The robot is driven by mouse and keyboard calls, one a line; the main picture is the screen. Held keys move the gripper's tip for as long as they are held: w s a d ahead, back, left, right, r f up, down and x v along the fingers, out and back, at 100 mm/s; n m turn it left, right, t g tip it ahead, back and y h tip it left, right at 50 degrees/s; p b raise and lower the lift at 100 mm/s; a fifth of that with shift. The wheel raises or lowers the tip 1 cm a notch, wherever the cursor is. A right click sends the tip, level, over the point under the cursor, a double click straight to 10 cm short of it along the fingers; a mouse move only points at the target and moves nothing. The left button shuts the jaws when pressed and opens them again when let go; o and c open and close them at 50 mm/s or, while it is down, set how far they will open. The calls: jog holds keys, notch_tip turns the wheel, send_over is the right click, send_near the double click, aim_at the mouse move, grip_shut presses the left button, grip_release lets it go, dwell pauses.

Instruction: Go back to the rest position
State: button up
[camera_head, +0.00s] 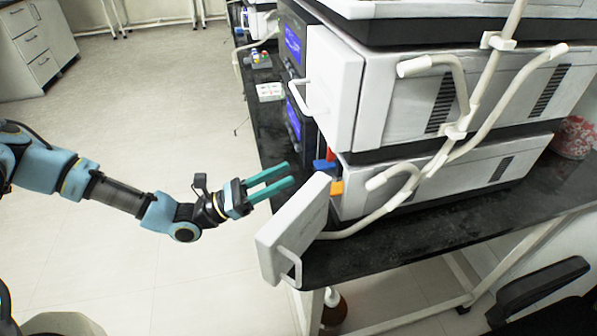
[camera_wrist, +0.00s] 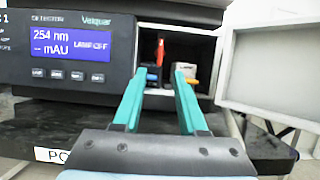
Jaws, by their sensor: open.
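My gripper (camera_head: 288,174) is held out at the left edge of the dark bench, in front of the instrument stack. Its two teal fingers are apart with nothing between them; they also show in the wrist view (camera_wrist: 160,85). The fingers point toward an open compartment (camera_wrist: 204,48) in the lower instrument. Inside it are a blue item (camera_wrist: 153,73) with a red upright part (camera_wrist: 160,50), and a whitish item with an orange part (camera_wrist: 190,80). The fingers partly hide these items. I cannot tell from the pictures how deep the fingertips reach.
The compartment's white door (camera_head: 292,232) stands swung open near my gripper, jutting past the bench edge; it shows at the right in the wrist view (camera_wrist: 270,75). Stacked instruments (camera_head: 385,95) with pale tubes fill the bench (camera_head: 420,235). The floor (camera_head: 150,90) at left is clear.

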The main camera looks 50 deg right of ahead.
jog(key=shift+w+a+f, duration=0.25)
jog(key=shift+w+a, duration=0.1)
jog(key=shift+a, duration=0.15)
jog(key=w+a+f+m+t+y, duration=0.1)
jog(key=w+a+m+y, duration=0.2)
jog(key=a+y, duration=0.3)
jog(key=w+a+m+t+y, duration=0.2)
jog(key=a+m+y, duration=0.15)
jog(key=a, duration=0.55)
jog(key=w+a+f+m+t+y, duration=0.1)
jog(key=w+a+m+y, duration=0.3)
jog(key=a, duration=0.3)
jog(key=w+a+r+t+y, duration=0.1)
jog(key=w+a+r+t, duration=0.2)
jog(key=a, duration=0.3)
jog(key=w+a+r+m+t+y, duration=0.1)
jog(key=w+a+r+t+y, duration=0.1)
jog(key=w+a+r+t, duration=0.1)
jog(key=w+a+r+m+t+y, duration=0.1)
jog(key=w+a+r+t, duration=0.2)
jog(key=a+r, duration=0.4)
jog(key=shift+w+a+t+y, duration=0.35)
jog(key=shift+a+t, duration=0.35)
jog(key=shift+a, duration=0.4)
